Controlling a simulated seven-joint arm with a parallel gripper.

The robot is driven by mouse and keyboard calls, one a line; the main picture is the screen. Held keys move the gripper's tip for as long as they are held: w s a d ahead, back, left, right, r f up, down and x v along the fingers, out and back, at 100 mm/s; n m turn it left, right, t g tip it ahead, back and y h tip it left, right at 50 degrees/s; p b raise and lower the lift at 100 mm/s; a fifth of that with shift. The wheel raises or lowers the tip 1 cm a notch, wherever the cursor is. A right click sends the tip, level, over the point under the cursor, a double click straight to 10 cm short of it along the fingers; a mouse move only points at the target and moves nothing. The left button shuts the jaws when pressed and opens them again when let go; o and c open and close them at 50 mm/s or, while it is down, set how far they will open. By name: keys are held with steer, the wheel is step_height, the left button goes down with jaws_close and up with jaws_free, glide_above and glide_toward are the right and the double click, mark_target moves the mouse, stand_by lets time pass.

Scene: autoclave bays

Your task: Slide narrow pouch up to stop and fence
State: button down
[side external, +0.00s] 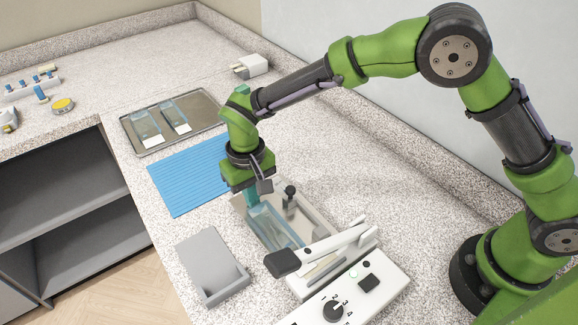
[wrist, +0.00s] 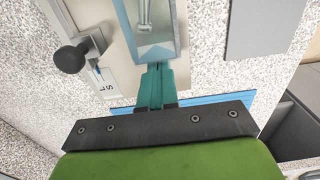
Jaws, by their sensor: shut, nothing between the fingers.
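A narrow clear pouch with blue edges (side external: 274,226) lies on the cream bed (side external: 318,222) of the sealer. In the wrist view the pouch (wrist: 148,28) shows a metal instrument inside. My gripper (side external: 251,200) is shut and empty, low at the pouch's end farther from the sealer. In the wrist view its teal fingertips (wrist: 158,67) are right at that end's edge; I cannot tell whether they touch it. A black knob (wrist: 70,58) stands on the bed beside the pouch. The pouch's far end is hidden partly by the sealer arm and cut off in the wrist view.
The sealer (side external: 352,284) has a black-ended lever (side external: 283,262) over the bed. A grey open box (side external: 212,268) stands to the left. A blue ribbed mat (side external: 185,178) and a metal tray (side external: 192,139) with two pouches lie behind. The counter right of the bed is clear.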

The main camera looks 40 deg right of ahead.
steer(key=shift+s, duration=0.8)
steer(key=shift+w, duration=0.45)
stand_by(0.3)
step_height(320, 180, up, 7)
stand_by(0.9)
steer(key=shift+s+d+f+n, duration=0.3)
steer(key=shift+s+d, duration=0.3)
steer(key=shift+s, duration=0.25)
steer(key=s+d+r+m+t, duration=0.1)
steer(key=s+d+r+t, duration=0.1)
steer(key=s+d+r, duration=0.3)
steer(key=s+d+r+m+t+y, duration=0.1)
steer(key=s+d+r, duration=0.3)
steer(key=d, duration=0.6)
steer(key=s+d+r+m+t+y, duration=0.1)
steer(key=s+d+r+t, duration=0.3)
steer(key=d, duration=0.4)
steer(key=s+r+m, duration=0.1)
steer(key=s, duration=0.1)
steer(key=shift+s+r+m, duration=0.3)
steer(key=shift+r, duration=0.05)
